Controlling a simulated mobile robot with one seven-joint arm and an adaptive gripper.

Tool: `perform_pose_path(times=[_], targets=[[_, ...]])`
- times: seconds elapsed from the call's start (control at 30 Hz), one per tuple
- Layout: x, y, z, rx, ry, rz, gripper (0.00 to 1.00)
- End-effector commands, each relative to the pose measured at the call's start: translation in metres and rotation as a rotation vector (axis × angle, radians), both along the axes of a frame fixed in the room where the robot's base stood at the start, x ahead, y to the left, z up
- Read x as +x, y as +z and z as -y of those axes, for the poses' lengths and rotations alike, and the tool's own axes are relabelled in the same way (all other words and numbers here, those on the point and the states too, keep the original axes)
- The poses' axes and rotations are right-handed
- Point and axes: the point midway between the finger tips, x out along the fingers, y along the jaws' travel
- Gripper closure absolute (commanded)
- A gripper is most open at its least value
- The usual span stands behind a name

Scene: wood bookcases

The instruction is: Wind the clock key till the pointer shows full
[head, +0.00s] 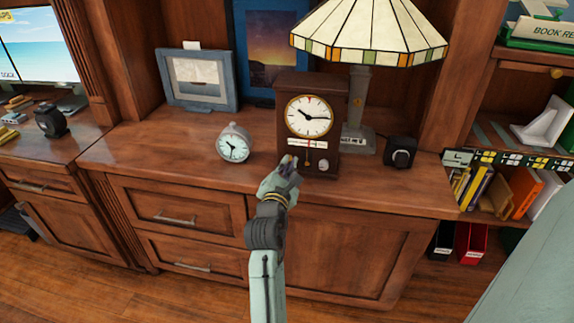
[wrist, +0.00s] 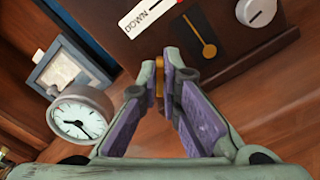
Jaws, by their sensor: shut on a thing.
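The wooden clock (head: 291,92) stands upright on the desk, with a round white dial. Below the dial is a white gauge strip (head: 296,142) with a red pointer near its middle; the wrist view shows the word DOWN on the strip (wrist: 150,14). My gripper (head: 289,162) is at the clock's lower left front. In the wrist view its purple-padded fingers are shut on a small brass piece, seemingly the clock key (wrist: 159,91), mostly hidden between the fingertips. Right of it on the clock front are a brass pendulum (wrist: 209,49) and a pale round knob (wrist: 257,12).
A small grey alarm clock (head: 233,145) stands left of my gripper. A framed picture (head: 197,80) is behind it. A stained-glass lamp (head: 360,105) stands close behind the clock, and a black box with a dial (head: 400,152) is at right. The desk front left is clear.

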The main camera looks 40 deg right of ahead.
Motion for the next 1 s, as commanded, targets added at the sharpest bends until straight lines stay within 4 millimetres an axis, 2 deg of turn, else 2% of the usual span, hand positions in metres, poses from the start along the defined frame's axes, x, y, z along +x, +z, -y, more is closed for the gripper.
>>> perform_pose_path(times=[1.0], targets=[[-0.0005,-0.0051,0.0009,0.591,0.004,0.692,1.00]])
